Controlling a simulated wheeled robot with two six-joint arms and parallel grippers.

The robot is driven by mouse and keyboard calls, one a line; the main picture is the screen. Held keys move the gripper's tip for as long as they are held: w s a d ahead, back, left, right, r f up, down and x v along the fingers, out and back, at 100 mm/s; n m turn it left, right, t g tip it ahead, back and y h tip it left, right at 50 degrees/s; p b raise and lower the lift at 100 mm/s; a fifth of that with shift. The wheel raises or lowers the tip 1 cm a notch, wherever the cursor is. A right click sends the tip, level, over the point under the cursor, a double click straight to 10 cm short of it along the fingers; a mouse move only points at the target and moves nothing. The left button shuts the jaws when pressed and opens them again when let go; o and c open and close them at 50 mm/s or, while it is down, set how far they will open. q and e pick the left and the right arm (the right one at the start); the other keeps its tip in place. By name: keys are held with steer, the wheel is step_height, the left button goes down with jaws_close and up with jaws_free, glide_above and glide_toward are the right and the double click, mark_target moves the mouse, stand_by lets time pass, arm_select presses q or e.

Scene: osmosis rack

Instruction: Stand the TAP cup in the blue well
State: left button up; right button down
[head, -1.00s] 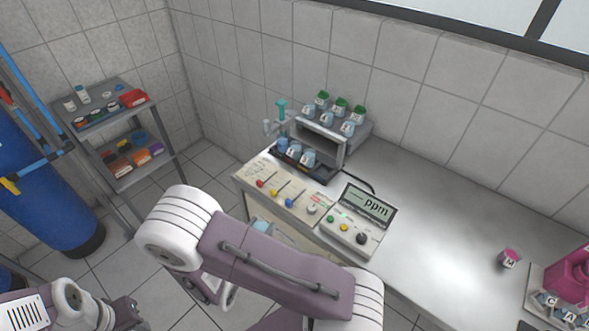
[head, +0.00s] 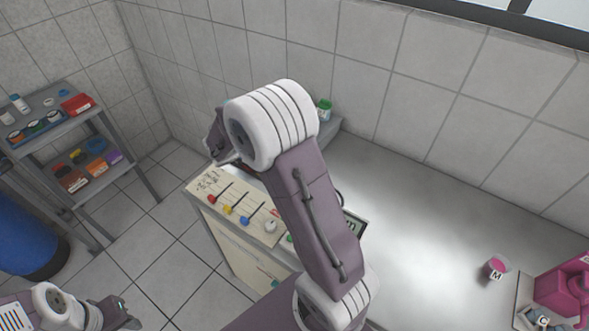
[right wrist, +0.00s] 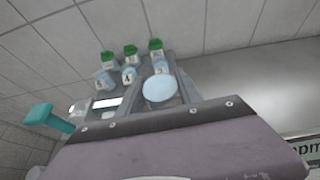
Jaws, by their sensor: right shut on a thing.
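In the right wrist view my right gripper (right wrist: 163,104) is shut on a light blue cup (right wrist: 158,87), seen from its round end. Its label is out of sight, so I cannot tell if it is the TAP cup. Beyond it several light blue cups (right wrist: 102,80) stand in a row on the grey rack (right wrist: 180,72), with green-topped items (right wrist: 130,52) behind. I cannot pick out the blue well. My left gripper (head: 122,313) is low at the left, too small to judge.
A panel with coloured knobs (head: 208,186) sits at the bench's left end. A pink cup marked M (head: 495,268) and a pink jug (head: 565,288) are at the right. The middle bench (head: 425,225) is clear. A grey shelf (head: 62,133) stands left. A teal handle (right wrist: 48,117) is near.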

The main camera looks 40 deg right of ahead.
steer(key=shift+s+d+r, duration=0.1)
steer(key=shift+d+r, duration=0.05)
steer(key=shift+r, duration=0.15)
steer(key=shift+a, duration=0.25)
step_height(320, 180, down, 18)
steer(key=shift+a+b, duration=0.1)
steer(key=shift+b, duration=0.45)
steer(key=shift+s, duration=0.1)
steer(key=c, duration=1.1)
jaws_free()
